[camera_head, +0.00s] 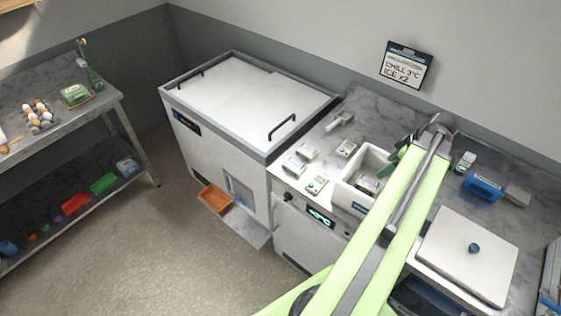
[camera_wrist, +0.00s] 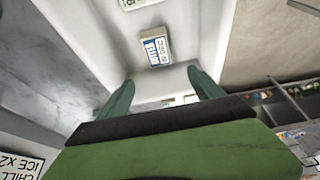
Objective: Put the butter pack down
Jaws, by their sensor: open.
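A white open bin (camera_head: 350,193) stands on the marble counter. Its pale inner walls fill the middle of the wrist view (camera_wrist: 85,38). A small white pack with a blue label (camera_wrist: 155,47) lies inside it, beyond my fingertips and apart from them. Part of a second pack (camera_wrist: 137,3) shows at the top edge. Another pale item shows low between the fingers, mostly hidden by my gripper. I cannot tell which pack is butter. My gripper (camera_wrist: 162,88) is open, with its green fingers spread over the bin. In the head view my arm hides part of the bin.
Several small packs (camera_head: 307,151) lie on the counter left of the bin. A white chest with a flat lid (camera_head: 245,90) stands further left. A blue item (camera_head: 483,186) and a square white lid with a knob (camera_head: 468,262) are on the right.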

